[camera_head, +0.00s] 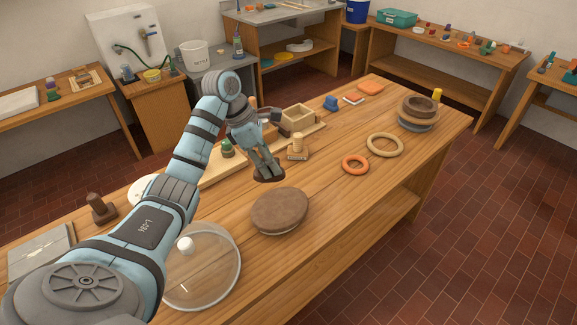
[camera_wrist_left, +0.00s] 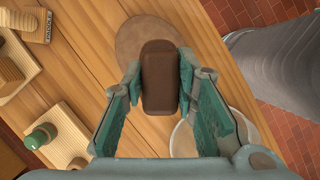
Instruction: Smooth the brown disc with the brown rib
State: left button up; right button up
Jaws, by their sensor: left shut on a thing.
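The brown disc (camera_head: 280,209) lies flat on a paler round base near the table's front edge. It also shows in the left wrist view (camera_wrist_left: 130,45), partly hidden behind the rib. My left gripper (camera_head: 266,169) is shut on the brown rib (camera_head: 268,178), a dark rounded block. In the head view the rib is just beyond the disc's far edge, apart from it. In the left wrist view the rib (camera_wrist_left: 160,80) sits between the two fingers and overlaps the disc in the picture. My right gripper is not in view.
An orange ring (camera_head: 355,171), a tan ring (camera_head: 402,146) and stacked bowls (camera_head: 407,121) are to the right. A wooden stamp-like block (camera_head: 298,154) stands behind the gripper. Table right of the disc is clear.

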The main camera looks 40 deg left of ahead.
pick_arm(q)
jog(key=f, duration=0.1)
jog(key=f+n, duration=0.2)
jog(key=shift+w+y, duration=0.25)
jog(key=shift+y, duration=0.05)
jog(key=s+f+n+b, duration=0.1)
jog(key=f, duration=0.1)
jog(key=s+f+n+t+b, duration=0.1)
jog(key=f+n, duration=0.1)
jog(key=s+f+n+t+y, duration=0.1)
jog(key=s+f, duration=0.1)
jog(key=f, duration=0.1)
jog(key=shift+s+b, duration=0.1)
jog(key=shift+b, duration=0.3)
jog(key=w+f+b, duration=0.1)
jog(key=w+f, duration=0.1)
jog(key=shift+w+f, duration=0.35)
jog(key=shift+w, duration=0.05)
jog(key=shift+a+r, duration=0.1)
jog(key=shift+s+r, duration=0.3)
jog(key=shift+s, duration=0.25)
jog(key=shift+w+f, duration=0.15)
jog(key=shift+f, duration=0.15)
jog(key=shift+f+b, duration=0.35)
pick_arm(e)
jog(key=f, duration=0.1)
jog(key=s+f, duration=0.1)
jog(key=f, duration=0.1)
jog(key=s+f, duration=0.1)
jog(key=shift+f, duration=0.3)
